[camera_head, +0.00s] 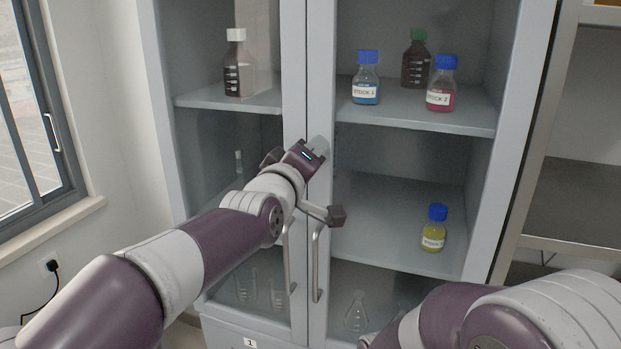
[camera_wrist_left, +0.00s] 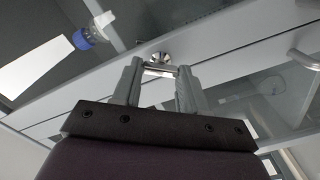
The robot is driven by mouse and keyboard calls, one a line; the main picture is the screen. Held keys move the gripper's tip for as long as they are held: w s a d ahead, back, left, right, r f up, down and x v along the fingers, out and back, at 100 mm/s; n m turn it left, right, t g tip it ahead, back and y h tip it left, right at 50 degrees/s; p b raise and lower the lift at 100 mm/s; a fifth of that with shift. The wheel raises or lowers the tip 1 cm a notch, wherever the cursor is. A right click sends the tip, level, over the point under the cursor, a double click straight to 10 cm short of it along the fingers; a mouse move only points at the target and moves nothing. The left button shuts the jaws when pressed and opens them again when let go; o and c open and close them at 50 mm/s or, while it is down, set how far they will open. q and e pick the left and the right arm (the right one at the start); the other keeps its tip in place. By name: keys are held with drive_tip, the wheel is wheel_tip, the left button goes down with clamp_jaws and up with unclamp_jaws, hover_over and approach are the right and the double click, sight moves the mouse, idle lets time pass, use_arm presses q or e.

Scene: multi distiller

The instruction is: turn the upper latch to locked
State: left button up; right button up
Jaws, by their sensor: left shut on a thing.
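The upper latch (camera_wrist_left: 161,58) is a small shiny metal piece on the light grey door frame of the cabinet. It shows in the left wrist view, right at my fingertips. My left gripper (camera_wrist_left: 160,72) is shut on the latch, with a finger on either side of its short bar. In the head view my left gripper (camera_head: 318,145) reaches the meeting line of the two glass doors, above the handles, and hides the latch there. Whether the latch is locked I cannot tell. My right gripper is out of view; only part of my right arm shows.
The cabinet's two long handles (camera_head: 287,265) (camera_head: 317,265) hang below my left wrist. Behind the glass stand several bottles, among them blue-filled STOCK 1 (camera_head: 366,92) and pink-filled STOCK 2 (camera_head: 440,98). A window (camera_head: 30,120) is at the left.

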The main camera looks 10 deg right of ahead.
use_arm(q)
drive_tip(key=shift+n+b, duration=1.9)
drive_tip(key=shift+n, duration=1.6)
drive_tip(key=o, duration=1.1)
drive_tip(key=shift+a, duration=0.1)
drive_tip(key=shift+c, duration=0.2)
drive_tip(key=shift+f, duration=0.1)
